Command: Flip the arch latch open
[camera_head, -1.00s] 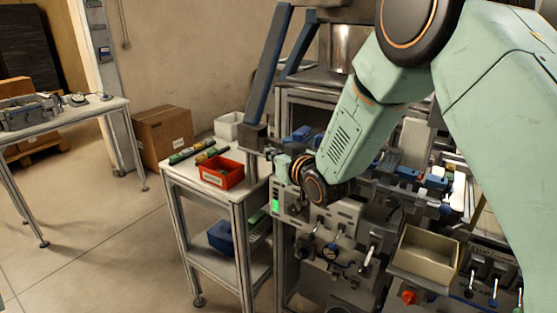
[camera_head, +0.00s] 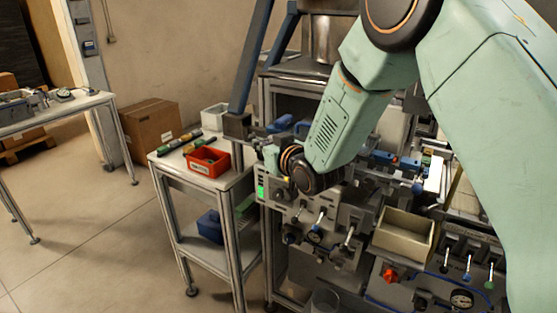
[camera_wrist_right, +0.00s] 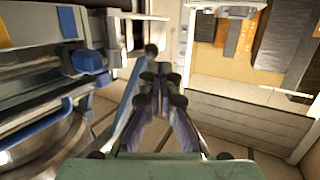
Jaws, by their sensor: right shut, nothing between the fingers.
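My right arm comes in from the right, and its gripper (camera_head: 271,157) is at the left end of the machine's front, partly hidden by my wrist. In the right wrist view, the gripper (camera_wrist_right: 158,72) is shut and empty, its fingertips close together. A light metal bar with a dark round knob (camera_wrist_right: 151,49) shows just beyond the tips; whether they touch it is unclear. I cannot tell for certain which part is the arch latch. My left gripper is not in view.
The machine front carries several small levers, a grey-beige open bin (camera_head: 404,236) and a red knob (camera_head: 390,275). A side table holds a red bin (camera_head: 207,164) and a white bin (camera_head: 214,117). A cardboard box (camera_head: 151,132) stands behind.

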